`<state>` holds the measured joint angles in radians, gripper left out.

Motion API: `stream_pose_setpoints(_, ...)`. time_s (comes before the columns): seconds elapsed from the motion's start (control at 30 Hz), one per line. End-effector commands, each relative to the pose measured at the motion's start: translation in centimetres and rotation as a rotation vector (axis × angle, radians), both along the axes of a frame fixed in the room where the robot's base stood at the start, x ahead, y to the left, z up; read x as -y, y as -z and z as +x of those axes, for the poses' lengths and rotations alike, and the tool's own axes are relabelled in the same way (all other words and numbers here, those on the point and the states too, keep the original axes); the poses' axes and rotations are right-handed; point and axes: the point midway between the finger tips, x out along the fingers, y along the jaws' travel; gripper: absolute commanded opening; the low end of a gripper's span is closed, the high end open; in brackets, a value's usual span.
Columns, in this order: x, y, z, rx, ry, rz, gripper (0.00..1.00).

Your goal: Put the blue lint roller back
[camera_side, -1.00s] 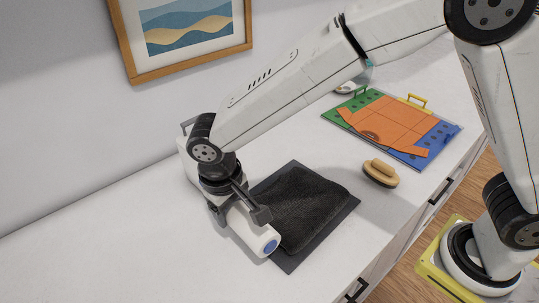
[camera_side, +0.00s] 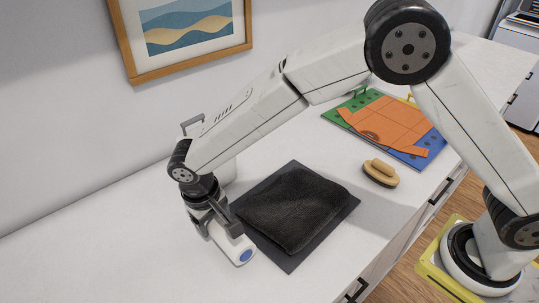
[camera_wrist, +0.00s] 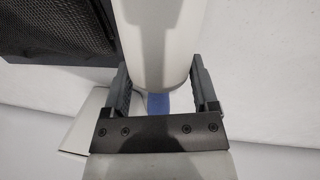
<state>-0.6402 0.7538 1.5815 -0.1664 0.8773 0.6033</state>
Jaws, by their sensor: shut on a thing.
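The lint roller (camera_side: 229,239) is a white cylinder with a blue end cap, seen left of the dark mat in the side view. My gripper (camera_side: 214,218) is shut around it. In the wrist view the white roller (camera_wrist: 160,35) lies between the two fingers of my gripper (camera_wrist: 162,88), with a blue part showing near the palm. The roller slants, its blue cap toward the camera side. Whether it touches the counter, I cannot tell. A white upright container with a grey handle (camera_side: 190,123) stands behind my wrist, mostly hidden.
A black cloth (camera_side: 290,207) lies on a dark mat (camera_side: 335,219) beside the roller. A wooden brush (camera_side: 380,173) and a colourful board with an orange shirt shape (camera_side: 390,122) are farther right. The counter's left part is clear; the wall with a framed picture (camera_side: 130,60) is behind.

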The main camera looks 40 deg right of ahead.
Motion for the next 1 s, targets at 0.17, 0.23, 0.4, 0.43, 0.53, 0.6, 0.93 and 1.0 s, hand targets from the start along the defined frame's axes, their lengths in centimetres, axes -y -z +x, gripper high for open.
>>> stream_pose_setpoints(0.17,0.0,2.1,0.0,-0.002,0.000,-0.001,0.21)
stream_pose_setpoints(0.23,0.0,2.7,0.1,-0.001,-0.001,-0.001,0.21)
stream_pose_setpoints(0.4,0.0,3.1,0.1,0.001,0.000,0.000,0.21)
stream_pose_setpoints(0.43,0.0,3.1,0.1,0.001,0.000,0.000,0.21)
stream_pose_setpoints(0.53,0.0,3.0,0.1,0.001,0.000,0.000,0.21)
stream_pose_setpoints(0.6,0.0,3.1,0.1,0.001,0.000,0.000,0.21)
stream_pose_setpoints(0.93,0.0,3.4,0.1,0.001,0.000,0.000,1.00)
stream_pose_setpoints(1.0,0.0,3.3,0.1,0.001,0.000,0.000,1.00)
